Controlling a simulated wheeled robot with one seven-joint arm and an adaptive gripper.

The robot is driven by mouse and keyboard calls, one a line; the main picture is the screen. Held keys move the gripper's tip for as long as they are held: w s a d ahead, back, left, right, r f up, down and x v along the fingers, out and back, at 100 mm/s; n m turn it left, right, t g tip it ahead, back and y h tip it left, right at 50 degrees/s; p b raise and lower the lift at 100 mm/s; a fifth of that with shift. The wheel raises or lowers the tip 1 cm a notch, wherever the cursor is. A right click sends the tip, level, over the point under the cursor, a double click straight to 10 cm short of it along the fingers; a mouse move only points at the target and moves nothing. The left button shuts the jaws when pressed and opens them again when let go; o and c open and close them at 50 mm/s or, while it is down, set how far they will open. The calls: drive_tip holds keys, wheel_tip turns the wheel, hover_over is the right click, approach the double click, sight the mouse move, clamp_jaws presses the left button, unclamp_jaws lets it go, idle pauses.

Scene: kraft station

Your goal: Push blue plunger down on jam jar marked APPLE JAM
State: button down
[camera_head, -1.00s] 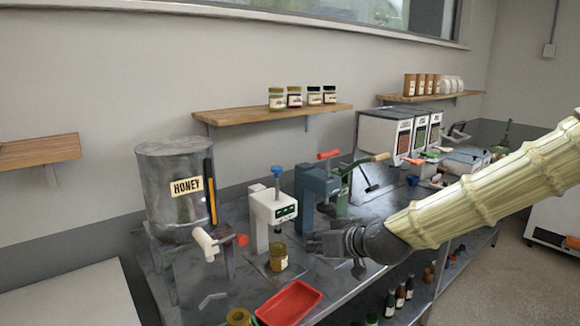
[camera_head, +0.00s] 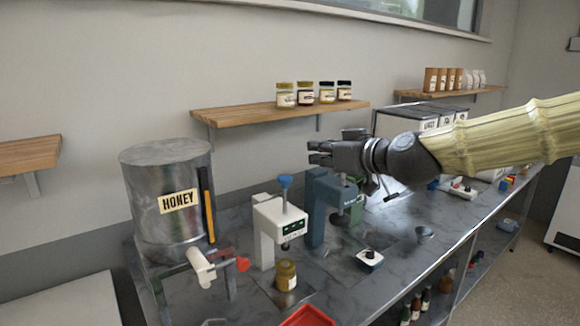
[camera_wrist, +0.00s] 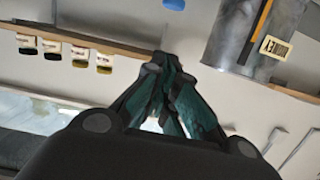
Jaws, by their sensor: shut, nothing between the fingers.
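The blue plunger (camera_head: 285,181) stands raised on top of a white press (camera_head: 278,217) with a dark green label. A small jar with a yellowish lid (camera_head: 286,274) stands upright on the table under the press head; its label is too small to read. My gripper (camera_head: 318,153) is shut and empty, to the right of the plunger and above it, apart from it. In the wrist view my gripper's fingers (camera_wrist: 168,62) meet at their tips. A blue patch (camera_wrist: 174,4), which looks like the plunger, shows at the top edge there.
A metal honey drum (camera_head: 166,229) with a tap stands left of the press. A blue-grey press (camera_head: 318,215) stands just right of it, below my gripper. A red tray (camera_head: 309,317) lies in front. A wall shelf (camera_head: 270,112) holds several jars.

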drive_tip(key=w+a+f+p, duration=0.4)
drive_tip(key=w+a+f, duration=0.2)
drive_tip(key=w, duration=0.2)
drive_tip(key=shift+p, duration=0.4)
idle(0.6)
drive_tip(key=shift+f, duration=0.1)
